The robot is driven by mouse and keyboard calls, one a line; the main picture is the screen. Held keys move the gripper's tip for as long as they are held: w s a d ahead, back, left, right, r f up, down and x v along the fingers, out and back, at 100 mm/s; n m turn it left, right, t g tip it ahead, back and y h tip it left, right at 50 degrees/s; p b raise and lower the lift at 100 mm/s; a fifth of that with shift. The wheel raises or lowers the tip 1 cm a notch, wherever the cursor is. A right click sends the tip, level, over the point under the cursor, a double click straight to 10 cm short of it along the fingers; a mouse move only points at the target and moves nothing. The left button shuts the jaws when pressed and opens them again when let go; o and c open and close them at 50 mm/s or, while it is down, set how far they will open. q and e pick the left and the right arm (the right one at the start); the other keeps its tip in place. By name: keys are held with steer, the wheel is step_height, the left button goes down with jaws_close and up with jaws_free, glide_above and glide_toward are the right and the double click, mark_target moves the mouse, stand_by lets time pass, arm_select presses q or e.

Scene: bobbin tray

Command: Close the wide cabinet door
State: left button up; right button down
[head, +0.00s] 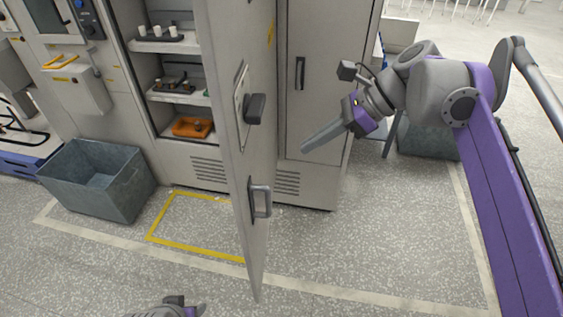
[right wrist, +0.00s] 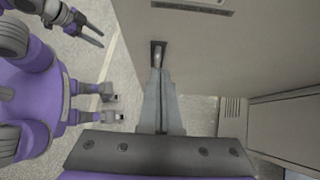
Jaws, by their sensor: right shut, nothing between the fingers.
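The wide cabinet door (head: 232,130) stands swung far open, its grey panel seen nearly edge-on in the head view. Its lower handle (head: 260,201) and a dark knob-like latch (head: 255,108) are on the face turned to the right. My right gripper (head: 306,149) is shut and empty, to the right of the door. In the right wrist view its fingers (right wrist: 160,85) point at the door panel (right wrist: 200,50), with a handle (right wrist: 158,55) just beyond the tips; contact cannot be told. My left gripper (right wrist: 95,34) appears open and empty; only part of that arm shows in the head view.
The open cabinet's shelves hold small parts and an orange tray (head: 192,127). A grey bin (head: 97,180) stands on the floor left of the yellow floor outline (head: 190,248). A closed narrower door (head: 310,95) is behind the open one. The front floor is clear.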

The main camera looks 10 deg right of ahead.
glide_toward(248, 171)
step_height(248, 171, down, 3)
steer(key=a, duration=0.1)
steer(key=a+f, duration=0.1)
steer(key=a, duration=0.1)
steer(key=shift+w, duration=0.15)
steer(key=shift+w+a, duration=0.1)
steer(key=shift+a, duration=0.4)
